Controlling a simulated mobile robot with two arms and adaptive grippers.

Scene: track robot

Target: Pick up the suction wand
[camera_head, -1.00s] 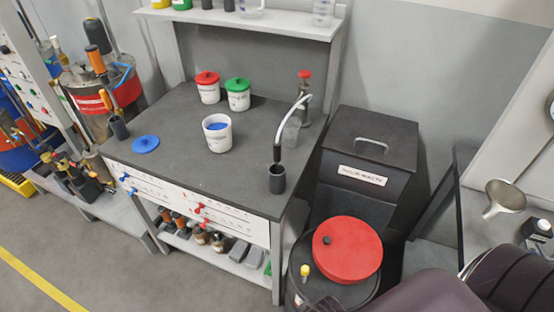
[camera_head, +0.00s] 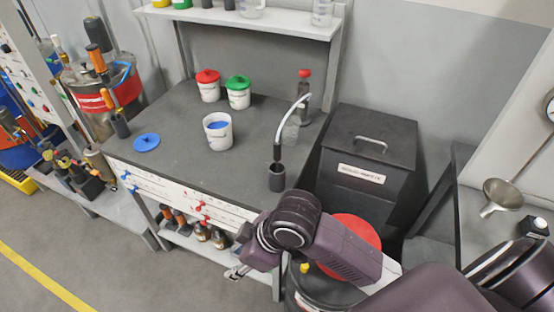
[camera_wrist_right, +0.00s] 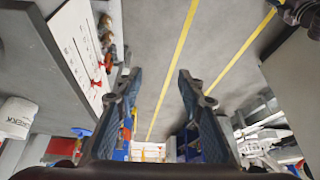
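The suction wand (camera_head: 285,122) stands upright at the front right of the dark bench. Its curved pale tube rises from a black handle, whose lower end is in a black cup-shaped holder (camera_head: 277,178). My right gripper (camera_head: 236,273) is in front of the bench, below the level of its top and apart from the wand. In the right wrist view the two fingers of this gripper (camera_wrist_right: 154,85) are spread with nothing between them. The wand cannot be made out in that view. My left gripper is not in view.
A white pot with blue contents (camera_head: 217,136), a blue lid (camera_head: 147,142), and red-lidded (camera_head: 208,90) and green-lidded (camera_head: 238,98) pots stand on the bench. A clear bottle is behind the wand. A black waste bin (camera_head: 360,150) and red-lidded drum (camera_head: 358,232) are at right.

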